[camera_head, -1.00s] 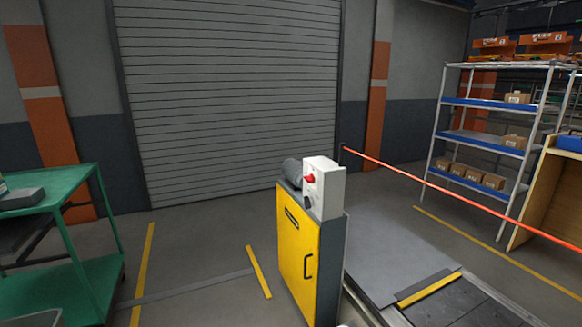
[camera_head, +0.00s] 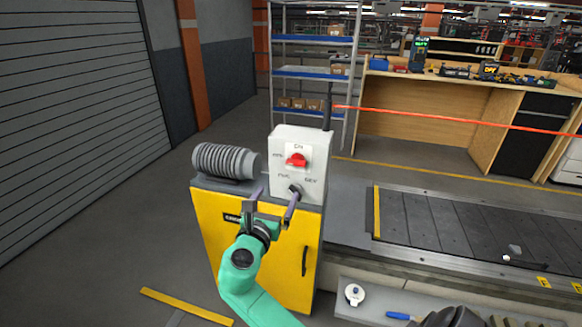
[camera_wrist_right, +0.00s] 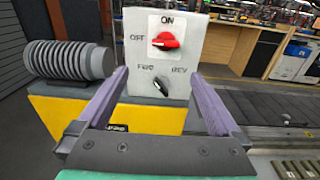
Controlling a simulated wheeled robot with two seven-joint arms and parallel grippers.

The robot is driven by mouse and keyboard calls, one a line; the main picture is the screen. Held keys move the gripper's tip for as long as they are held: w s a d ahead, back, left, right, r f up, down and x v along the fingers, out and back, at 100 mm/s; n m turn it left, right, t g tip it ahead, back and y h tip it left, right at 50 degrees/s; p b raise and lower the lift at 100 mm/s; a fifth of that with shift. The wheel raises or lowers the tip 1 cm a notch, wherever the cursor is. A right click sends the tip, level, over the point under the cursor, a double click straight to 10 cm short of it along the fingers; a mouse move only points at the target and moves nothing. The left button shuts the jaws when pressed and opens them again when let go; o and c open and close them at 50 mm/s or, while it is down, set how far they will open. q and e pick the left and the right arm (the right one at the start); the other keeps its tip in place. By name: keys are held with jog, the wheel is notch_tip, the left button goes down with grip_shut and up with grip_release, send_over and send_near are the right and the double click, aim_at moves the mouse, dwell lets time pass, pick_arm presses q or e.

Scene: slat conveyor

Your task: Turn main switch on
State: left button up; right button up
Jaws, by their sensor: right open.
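The main switch is a red rotary knob (camera_head: 297,159) on a white control box (camera_head: 283,143) atop a yellow cabinet (camera_head: 285,262). In the right wrist view the red knob (camera_wrist_right: 165,41) lies about level, beside the OFF label and below ON. A black FWD/REV selector (camera_wrist_right: 161,86) sits below it. My right gripper (camera_head: 270,206) is open and empty in front of the box's lower part. In the right wrist view its two fingers (camera_wrist_right: 161,80) stand either side of the selector, below the red knob; contact is not visible. My left gripper is not in view.
A grey ribbed motor (camera_head: 226,162) sits left of the box on the cabinet. The slat conveyor (camera_head: 445,228) runs to the right. A red barrier line (camera_head: 430,115) crosses behind. A shelf rack (camera_head: 305,72) and wooden bench (camera_head: 430,120) stand farther back.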

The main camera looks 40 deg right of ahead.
jog(key=d+r, duration=0.1)
jog(key=r, duration=0.1)
send_near(295, 164)
jog(key=p+x, duration=0.1)
jog(key=x, duration=0.8)
jog(key=shift+w+d, duration=0.1)
jog(key=shift+d, duration=0.15)
jog(key=shift+a, duration=0.1)
jog(key=c, duration=1.3)
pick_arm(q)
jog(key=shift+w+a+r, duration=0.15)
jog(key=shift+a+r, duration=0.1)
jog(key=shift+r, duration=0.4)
pick_arm(e)
jog(key=shift+o, duration=0.3)
